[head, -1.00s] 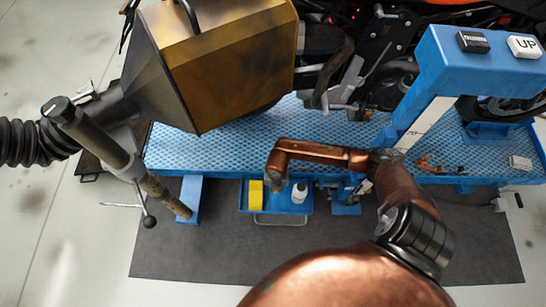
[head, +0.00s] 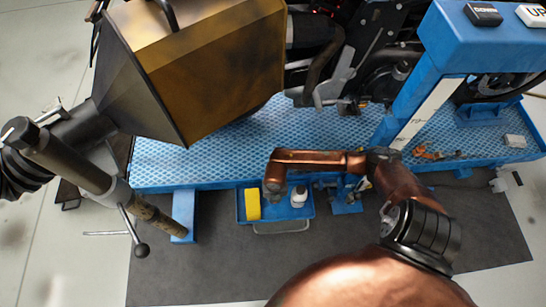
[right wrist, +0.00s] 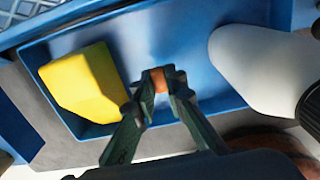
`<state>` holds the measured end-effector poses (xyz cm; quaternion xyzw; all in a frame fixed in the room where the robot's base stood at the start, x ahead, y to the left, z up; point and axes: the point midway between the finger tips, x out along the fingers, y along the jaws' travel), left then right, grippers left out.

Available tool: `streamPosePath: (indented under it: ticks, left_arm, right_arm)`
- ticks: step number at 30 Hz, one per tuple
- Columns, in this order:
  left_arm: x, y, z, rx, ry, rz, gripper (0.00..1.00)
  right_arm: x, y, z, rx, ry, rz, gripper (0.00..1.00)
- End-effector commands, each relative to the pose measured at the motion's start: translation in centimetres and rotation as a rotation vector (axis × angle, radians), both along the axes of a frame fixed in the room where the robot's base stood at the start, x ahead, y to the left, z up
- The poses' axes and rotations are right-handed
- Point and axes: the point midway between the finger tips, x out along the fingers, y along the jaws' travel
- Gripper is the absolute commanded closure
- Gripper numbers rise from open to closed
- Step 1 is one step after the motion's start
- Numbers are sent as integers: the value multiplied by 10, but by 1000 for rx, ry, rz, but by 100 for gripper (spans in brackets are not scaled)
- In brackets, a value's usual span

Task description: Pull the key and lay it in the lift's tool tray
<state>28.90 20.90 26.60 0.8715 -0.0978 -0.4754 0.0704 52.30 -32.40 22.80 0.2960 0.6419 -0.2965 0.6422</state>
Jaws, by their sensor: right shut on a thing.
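The blue tool tray (head: 280,213) hangs at the near edge of the blue lift. It holds a yellow block (head: 252,205) and a white bottle (head: 299,197). My right gripper (head: 272,193) is above the tray, between the two. In the right wrist view, my right gripper (right wrist: 157,78) is shut on a small orange piece (right wrist: 158,80), with the tray floor (right wrist: 150,40) behind it. The piece seems to be part of the key; the rest of it is hidden. The yellow block (right wrist: 85,85) is on the left and the white bottle (right wrist: 262,70) on the right.
The lift's blue deck (head: 230,160) runs behind the tray. A blue control post (head: 450,50) rises at right. Orange-handled tools (head: 430,153) lie on the deck.

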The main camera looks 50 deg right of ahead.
Motion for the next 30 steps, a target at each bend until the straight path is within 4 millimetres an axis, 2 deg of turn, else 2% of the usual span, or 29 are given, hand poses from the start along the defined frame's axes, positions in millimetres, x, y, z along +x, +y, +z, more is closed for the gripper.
streamPosePath:
  ticks: [4, 5, 13, 23, 30]
  left_arm:
    - [0, 0, 0, 0, 0, 0, 100]
    - [0, 0, 0, 0, 0, 0, 100]
    - [0, 0, 0, 0, 1, 0, 100]
    - [0, 0, 1, 0, 0, 0, 100]
    - [0, 0, 1, 0, 1, 0, 100]
  right_arm:
    - [0, 0, 1, 0, -1, 1, 100]
    - [1, 0, 1, 0, -1, 1, 87]
    - [0, 1, 0, 0, 0, 1, 68]
    - [1, 0, 3, -1, -1, 1, 68]
    - [1, 0, 33, -1, -3, 3, 68]
